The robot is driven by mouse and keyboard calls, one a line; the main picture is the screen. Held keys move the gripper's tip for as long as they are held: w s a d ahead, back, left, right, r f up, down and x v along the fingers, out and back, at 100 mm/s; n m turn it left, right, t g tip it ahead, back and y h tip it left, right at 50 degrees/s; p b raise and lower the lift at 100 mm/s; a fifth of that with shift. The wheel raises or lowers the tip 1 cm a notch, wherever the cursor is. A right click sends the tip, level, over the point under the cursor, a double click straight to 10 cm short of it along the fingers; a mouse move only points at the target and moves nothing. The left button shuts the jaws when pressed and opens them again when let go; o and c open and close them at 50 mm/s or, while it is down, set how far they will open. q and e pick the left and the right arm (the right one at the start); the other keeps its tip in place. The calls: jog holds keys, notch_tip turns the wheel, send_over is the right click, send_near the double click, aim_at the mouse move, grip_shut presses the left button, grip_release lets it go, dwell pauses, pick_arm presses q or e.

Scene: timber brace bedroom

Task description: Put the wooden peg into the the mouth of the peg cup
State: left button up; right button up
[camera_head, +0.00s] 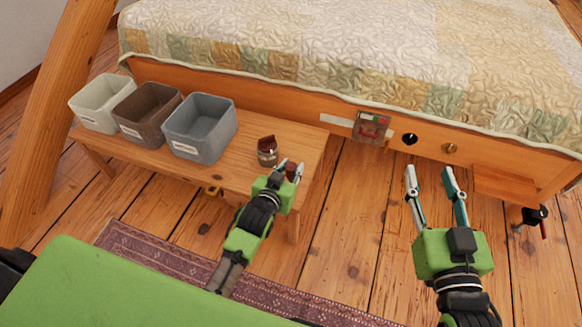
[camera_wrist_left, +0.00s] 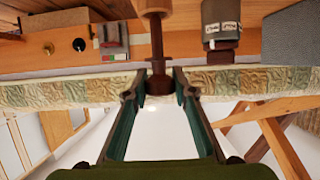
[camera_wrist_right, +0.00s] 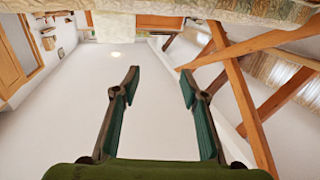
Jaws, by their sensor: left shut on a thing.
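The wooden peg (camera_wrist_left: 157,45) has a dark shaft and knob and a paler tan part, cut off by the upper edge of the left wrist view. My left gripper (camera_wrist_left: 158,88) is shut on its dark knob end. In the head view my left gripper (camera_head: 291,172) is over the bench's right end, beside the cup. The peg cup (camera_head: 267,155) stands upright on the bench, grey with a label and a dark red-brown top; it also shows in the left wrist view (camera_wrist_left: 222,18). I cannot tell whether the peg touches the bench. My right gripper (camera_head: 435,180) is open and empty.
The low wooden bench (camera_head: 240,165) carries a pale bin (camera_head: 97,118), a brown bin (camera_head: 145,130) and a blue-grey bin (camera_head: 195,150) left of the cup. The bed (camera_head: 350,50) runs behind. A red-and-grey box (camera_head: 371,128) is at the bed's side.

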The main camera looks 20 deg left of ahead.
aim_at(289, 179)
pick_arm(q)
jog(key=shift+f+b, duration=0.5)
jog(key=shift+f, duration=0.45)
jog(key=shift+f+b, duration=0.45)
jog(key=shift+f, duration=0.45)
pick_arm(e)
notch_tip(289, 179, up, 10)
jog(key=s+t+y, duration=0.1)
jog(key=t+y, duration=0.1)
jog(key=t, duration=0.3)
jog(key=shift+s+a, duration=0.4)
pick_arm(q)
jog(key=o, duration=1)
jog(key=v, duration=1.2)
